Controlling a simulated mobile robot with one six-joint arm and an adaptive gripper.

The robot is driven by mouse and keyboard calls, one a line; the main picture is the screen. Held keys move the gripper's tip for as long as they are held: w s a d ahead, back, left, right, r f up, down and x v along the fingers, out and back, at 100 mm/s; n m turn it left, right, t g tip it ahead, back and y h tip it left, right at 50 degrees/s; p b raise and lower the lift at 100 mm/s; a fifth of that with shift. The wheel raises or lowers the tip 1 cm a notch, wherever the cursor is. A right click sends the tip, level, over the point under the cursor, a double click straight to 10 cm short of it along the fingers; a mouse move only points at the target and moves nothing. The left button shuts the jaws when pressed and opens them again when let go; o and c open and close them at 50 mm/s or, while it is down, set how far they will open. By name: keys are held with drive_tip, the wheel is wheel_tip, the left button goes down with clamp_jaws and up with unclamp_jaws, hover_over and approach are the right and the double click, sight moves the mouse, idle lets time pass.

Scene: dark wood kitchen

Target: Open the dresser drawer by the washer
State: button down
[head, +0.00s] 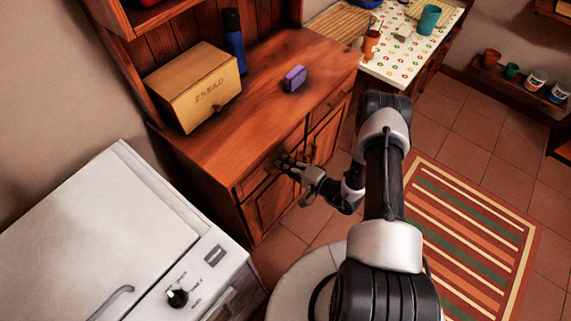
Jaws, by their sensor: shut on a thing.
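The wooden dresser (230,152) stands in the middle of the head view, to the right of the white washer (90,235). Its near drawer (255,184) is in the front just under the top, on the side by the washer. My gripper (283,163) is at the front of this drawer, at its handle. The fingers are shut on the handle, which they mostly hide. The drawer front looks about level with the dresser front. A second drawer (328,108) lies farther along the front and looks closed.
A bread box (195,90), a blue bottle (233,40) and a purple block (295,78) stand on the dresser top. Cupboard doors (272,205) are below the drawers. A striped rug (470,235) lies on the tiled floor at right. A counter with a dotted top (398,62) stands behind.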

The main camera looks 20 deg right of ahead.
drive_tip(key=f+v, duration=0.2)
drive_tip(key=v, duration=0.7)
drive_tip(key=f+v, duration=0.2)
drive_tip(key=v, duration=0.8)
drive_tip(key=shift+s+d+p, duration=0.3)
drive_tip(key=shift+s+d, duration=0.05)
drive_tip(key=shift+s, duration=0.25)
drive_tip(key=c, duration=1.7)
unclamp_jaws()
drive_tip(key=v, duration=1.2)
